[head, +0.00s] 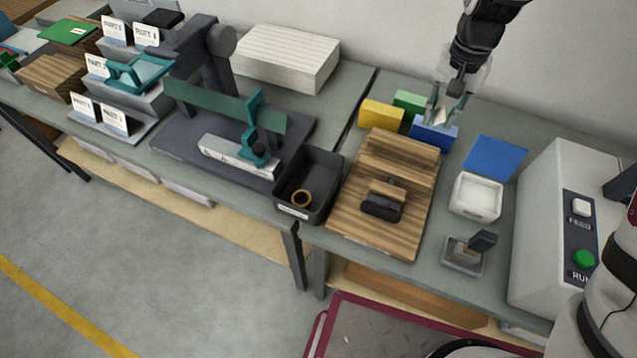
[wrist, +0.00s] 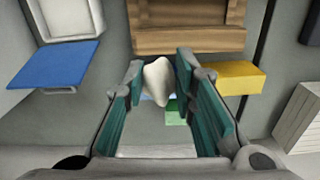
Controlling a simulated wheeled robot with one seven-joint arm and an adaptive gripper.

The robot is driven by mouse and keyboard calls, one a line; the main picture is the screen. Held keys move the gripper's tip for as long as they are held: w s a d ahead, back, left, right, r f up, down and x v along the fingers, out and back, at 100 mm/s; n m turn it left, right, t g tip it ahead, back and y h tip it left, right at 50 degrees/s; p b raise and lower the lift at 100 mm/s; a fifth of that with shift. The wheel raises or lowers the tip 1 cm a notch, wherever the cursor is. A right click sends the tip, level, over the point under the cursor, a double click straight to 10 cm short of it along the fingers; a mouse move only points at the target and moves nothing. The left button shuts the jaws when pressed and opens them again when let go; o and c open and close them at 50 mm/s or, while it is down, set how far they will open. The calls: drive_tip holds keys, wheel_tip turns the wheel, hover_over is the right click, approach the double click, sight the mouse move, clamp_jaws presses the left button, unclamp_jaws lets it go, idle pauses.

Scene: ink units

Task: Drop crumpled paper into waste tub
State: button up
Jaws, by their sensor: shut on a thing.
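My gripper (head: 442,108) is shut on a crumpled white paper (head: 439,117), held above the small blue box at the back of the right table. In the wrist view the paper (wrist: 157,82) sits between the fingertips (wrist: 160,72). A dark open tub (head: 321,165), the likely waste tub, stands left of the wooden board, well to the left of and nearer than my gripper. A brown ring lies inside it. Its front label is too small to read.
A wooden board (head: 359,222) with a dark-handled block lies between tub and gripper. Yellow (head: 381,114), green and blue (head: 433,137) boxes stand behind it. A white container with a blue lid (head: 495,158) and a grey machine (head: 553,232) are at right. A teal-and-dark fixture (head: 205,70) stands left.

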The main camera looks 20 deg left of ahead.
drive_tip(key=s+a+f+m+b, duration=0.1)
drive_tip(key=s+a+m, duration=0.1)
drive_tip(key=s+a, duration=0.75)
drive_tip(key=s+a+f+m+b, duration=0.2)
drive_tip(key=s+a, duration=0.4)
drive_tip(key=a, duration=0.7)
drive_tip(key=f+b, duration=0.4)
drive_tip(key=f, duration=0.1)
drive_tip(key=shift+w+f+b, duration=0.2)
drive_tip(key=shift+f+b, duration=0.1)
drive_tip(key=o, duration=0.8)
